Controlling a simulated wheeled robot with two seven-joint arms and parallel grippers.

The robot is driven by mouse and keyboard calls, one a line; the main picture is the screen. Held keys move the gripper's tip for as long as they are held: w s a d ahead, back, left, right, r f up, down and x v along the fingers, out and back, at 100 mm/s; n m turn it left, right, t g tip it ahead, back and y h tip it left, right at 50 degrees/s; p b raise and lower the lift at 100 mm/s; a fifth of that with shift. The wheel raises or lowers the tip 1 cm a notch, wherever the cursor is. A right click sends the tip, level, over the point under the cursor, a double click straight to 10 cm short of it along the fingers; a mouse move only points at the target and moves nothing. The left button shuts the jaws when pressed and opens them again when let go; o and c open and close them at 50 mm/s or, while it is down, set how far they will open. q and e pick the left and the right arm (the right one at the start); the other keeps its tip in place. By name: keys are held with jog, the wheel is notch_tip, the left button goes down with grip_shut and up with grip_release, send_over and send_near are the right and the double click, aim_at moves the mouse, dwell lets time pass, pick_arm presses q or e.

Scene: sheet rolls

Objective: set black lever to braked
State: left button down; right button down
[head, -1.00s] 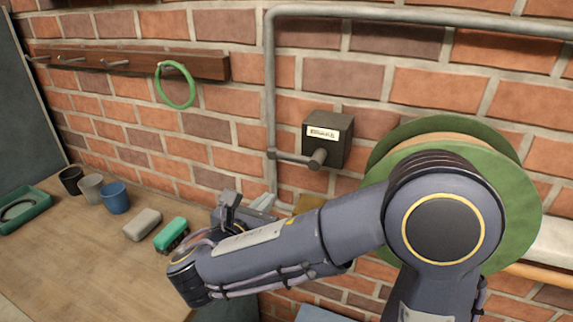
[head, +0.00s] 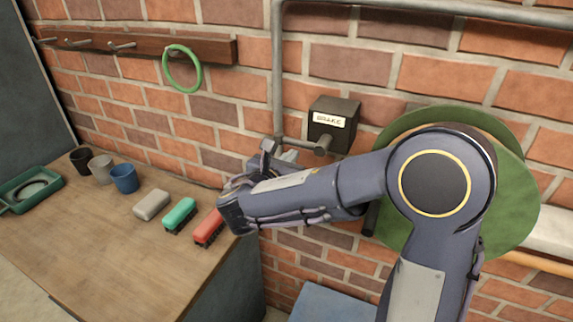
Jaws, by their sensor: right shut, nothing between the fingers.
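A dark box labelled BRAKE (head: 332,125) is mounted on the brick wall, right of the grey pipe. Its dark lever (head: 304,143) points left from a round hub (head: 323,146) on the box's lower front, roughly level. My right gripper (head: 278,152) is shut and empty, close by the lever's left end; my arm partly hides it. I cannot tell whether it touches the lever. My left gripper is not in view.
A large green reel (head: 510,200) stands at the right behind my arm. A green ring (head: 182,68) hangs on a peg.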

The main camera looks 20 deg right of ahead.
jog(key=shift+a+r, duration=0.15)
jog(key=shift+r, duration=0.5)
jog(key=shift+s, duration=0.1)
jog(key=shift+r+m, duration=0.15)
jog(key=shift+m, duration=0.15)
jog(key=shift+r+b, duration=0.15)
jog(key=shift+b, duration=0.25)
notch_tip(320, 180, up, 8)
jog(key=s+d+m+t+b, duration=0.2)
jog(key=m+b, duration=1.2)
jog(key=b, duration=0.2)
jog(key=shift+s+d+f+t+y, duration=0.25)
jog(key=shift+s+t+y, duration=0.05)
jog(key=shift+s+y, duration=0.1)
